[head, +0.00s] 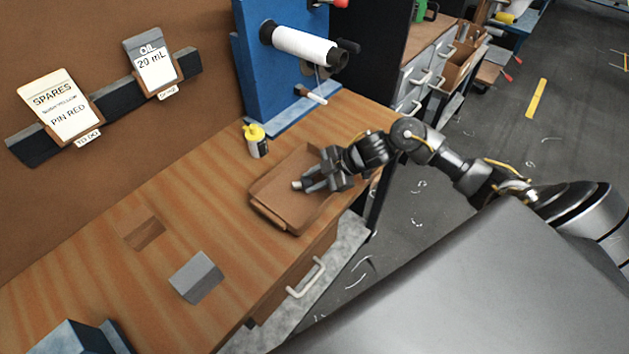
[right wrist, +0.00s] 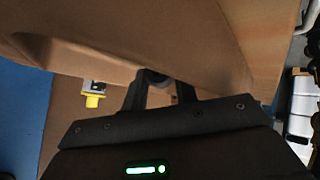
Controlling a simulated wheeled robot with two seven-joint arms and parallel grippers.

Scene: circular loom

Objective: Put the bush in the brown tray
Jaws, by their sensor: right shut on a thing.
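The brown tray (head: 262,207) lies on the wooden bench near its front edge, and its inside fills much of the right wrist view (right wrist: 140,35). My right gripper (head: 306,184) is over the tray, with its fingers low inside the tray's outline. It is shut on the bush (head: 296,185), a small light-grey cylinder at the fingertips. The bush also shows between the fingers in the right wrist view (right wrist: 152,77), partly hidden by them. I cannot tell whether the bush touches the tray floor. My left gripper is not in view.
A yellow-capped oil bottle (head: 256,141) stands just behind the tray. A blue machine stand with a white spool (head: 305,45) rises at the back. A grey block (head: 196,277) and a square recess (head: 144,231) are to the left, with clear bench around them.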

